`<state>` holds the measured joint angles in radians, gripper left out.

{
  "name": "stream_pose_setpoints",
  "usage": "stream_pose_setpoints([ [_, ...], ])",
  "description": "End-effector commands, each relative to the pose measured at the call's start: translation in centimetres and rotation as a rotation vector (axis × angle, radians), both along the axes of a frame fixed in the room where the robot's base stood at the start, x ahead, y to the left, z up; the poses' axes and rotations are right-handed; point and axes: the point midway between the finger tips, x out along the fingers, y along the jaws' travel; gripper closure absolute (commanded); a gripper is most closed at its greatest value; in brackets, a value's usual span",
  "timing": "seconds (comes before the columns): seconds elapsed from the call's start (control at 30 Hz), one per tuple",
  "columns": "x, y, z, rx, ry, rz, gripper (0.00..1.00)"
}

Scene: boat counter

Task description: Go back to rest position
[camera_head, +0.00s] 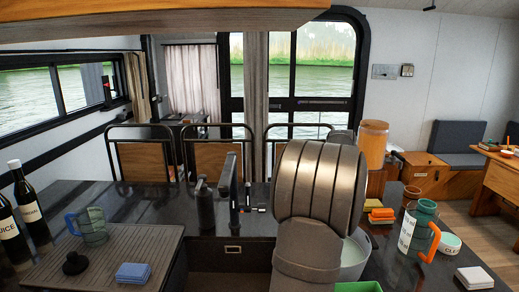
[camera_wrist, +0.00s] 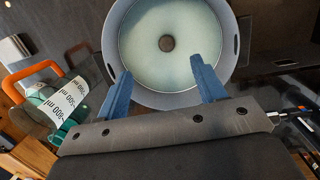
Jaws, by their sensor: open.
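My gripper (camera_wrist: 162,70) is open and empty, with its two blue fingers spread apart in the wrist view. It is over the near rim of a round pale basin (camera_wrist: 137,84) with a dark spot at the middle of its floor. I cannot tell the height of the fingers above it. In the head view my arm stands right of centre and hides the gripper and much of the basin (camera_head: 355,258). No held object shows between the fingers.
Left are a dark tap (camera_head: 230,185), a tray (camera_head: 120,250) with a blue sponge (camera_head: 133,273), a glass mug (camera_head: 92,225) and two dark bottles (camera_head: 30,205).

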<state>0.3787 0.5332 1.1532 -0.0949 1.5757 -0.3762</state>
Motion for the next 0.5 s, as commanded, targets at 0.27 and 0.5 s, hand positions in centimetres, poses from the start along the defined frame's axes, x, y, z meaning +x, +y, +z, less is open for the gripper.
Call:
stream_pose_setpoints([
  [0.27, -0.2, 0.1, -6.2, 0.004, 0.011, 0.000, 0.37],
  [0.5, -0.1, 0.1, -11.1, 0.004, 0.010, 0.000, 0.37],
])
